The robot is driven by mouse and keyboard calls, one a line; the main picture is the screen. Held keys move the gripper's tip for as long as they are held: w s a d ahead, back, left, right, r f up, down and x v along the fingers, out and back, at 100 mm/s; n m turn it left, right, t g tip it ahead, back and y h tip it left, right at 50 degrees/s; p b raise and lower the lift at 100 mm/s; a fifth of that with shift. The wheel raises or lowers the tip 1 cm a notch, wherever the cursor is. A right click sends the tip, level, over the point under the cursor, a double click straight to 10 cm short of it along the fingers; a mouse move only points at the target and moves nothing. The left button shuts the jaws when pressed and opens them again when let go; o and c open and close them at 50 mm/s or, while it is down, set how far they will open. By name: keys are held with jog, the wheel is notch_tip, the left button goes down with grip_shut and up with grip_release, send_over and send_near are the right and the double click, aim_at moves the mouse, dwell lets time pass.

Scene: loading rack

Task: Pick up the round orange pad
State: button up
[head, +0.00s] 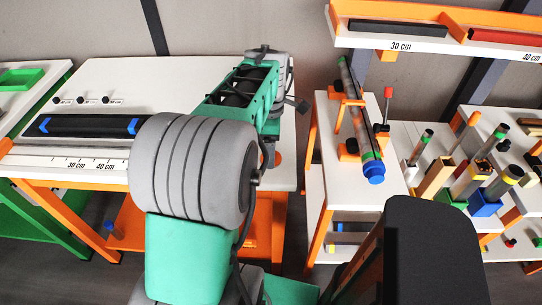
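A small orange piece (278,158), seemingly the round orange pad, shows near the right end of the white table (90,88). Most of it is hidden behind my arm, so I cannot make out its full shape. My arm reaches over the table and bends down at its far end. A grey part of my wrist or gripper (268,152) shows just left of the orange piece. The fingers are hidden behind my arm. I cannot tell whether they touch the piece or whether they are open.
A black bar with blue ends (88,126) lies on the table, behind a scale. Several small black knobs stand behind it. To the right, a stand holds a long tube with a blue end (374,172). Further right are coloured holders with upright tubes. A shelf (440,42) hangs above.

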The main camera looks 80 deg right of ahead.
notch_tip(320, 180, down, 3)
jog(key=shift+r, duration=0.2)
jog(key=shift+c, duration=0.4)
jog(key=c, duration=1.4)
